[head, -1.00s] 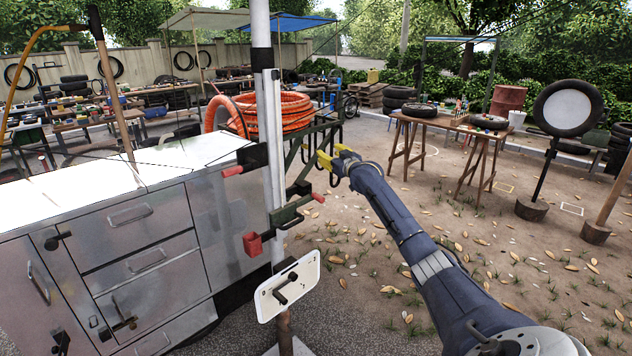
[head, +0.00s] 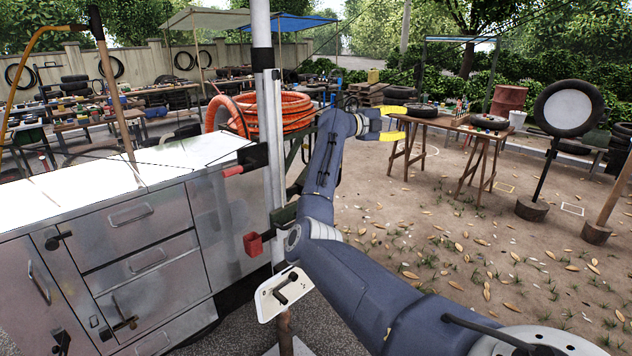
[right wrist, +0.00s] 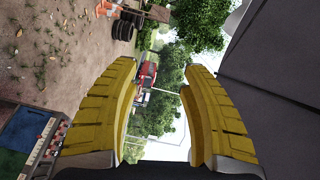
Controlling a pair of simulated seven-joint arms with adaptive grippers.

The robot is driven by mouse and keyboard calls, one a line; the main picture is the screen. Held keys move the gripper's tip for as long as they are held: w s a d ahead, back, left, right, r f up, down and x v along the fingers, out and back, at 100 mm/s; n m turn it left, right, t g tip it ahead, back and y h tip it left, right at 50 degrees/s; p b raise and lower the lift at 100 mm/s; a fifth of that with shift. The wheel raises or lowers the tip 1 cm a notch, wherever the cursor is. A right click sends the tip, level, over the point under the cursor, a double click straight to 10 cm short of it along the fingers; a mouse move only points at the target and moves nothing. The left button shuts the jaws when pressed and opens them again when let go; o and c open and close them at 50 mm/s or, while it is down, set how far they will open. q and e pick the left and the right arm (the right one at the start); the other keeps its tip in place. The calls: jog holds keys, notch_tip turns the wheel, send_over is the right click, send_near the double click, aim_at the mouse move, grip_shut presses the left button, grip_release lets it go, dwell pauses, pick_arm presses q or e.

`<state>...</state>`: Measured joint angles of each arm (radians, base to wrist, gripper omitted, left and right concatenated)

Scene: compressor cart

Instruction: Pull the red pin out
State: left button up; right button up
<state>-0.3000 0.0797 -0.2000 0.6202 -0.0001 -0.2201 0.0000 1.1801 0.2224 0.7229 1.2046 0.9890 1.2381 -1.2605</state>
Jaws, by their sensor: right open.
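My right gripper (head: 403,122) is open and empty, its yellow fingers spread in the air right of the white post (head: 272,120). The right wrist view shows the open fingers (right wrist: 160,75) with nothing between them. I cannot tell which is the pin. My left gripper is out of view.
The metal cart (head: 150,245) fills the left. A white plate with a black crank (head: 284,294) is low on the post. Orange hose coils (head: 285,112) lie behind. A wooden table (head: 440,122) stands beyond my gripper.

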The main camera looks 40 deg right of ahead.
jog(key=w+a+f+n+t+y, duration=0.1)
jog(key=w+a+f+t+y, duration=0.1)
jog(key=w+a+f+y, duration=0.35)
jog(key=w+a+f+t+y, duration=0.1)
jog(key=w+a+f+y, duration=0.15)
jog(key=a+f, duration=0.6)
jog(key=w+a+f+n+t+y, duration=0.1)
jog(key=w+a+f+t+y, duration=0.3)
jog(key=a, duration=0.6)
jog(key=shift+s+d+f+g+y, duration=0.2)
jog(key=shift+d+f+g, duration=0.15)
jog(key=shift+f, duration=0.55)
jog(key=shift+s+d+f+g+y, duration=0.1)
jog(key=shift+d+f+g+y, duration=0.2)
jog(key=shift+f, duration=0.65)
jog(key=shift+s+d+f+g+y, duration=0.15)
jog(key=shift+d+f+g, duration=0.25)
jog(key=shift+f, duration=0.5)
jog(key=shift+c, duration=0.5)
grip_shut()
jog(key=shift+s, duration=0.1)
jog(key=s, duration=0.8)
jog(key=shift+s+d, duration=0.3)
jog(key=shift+s, duration=0.05)
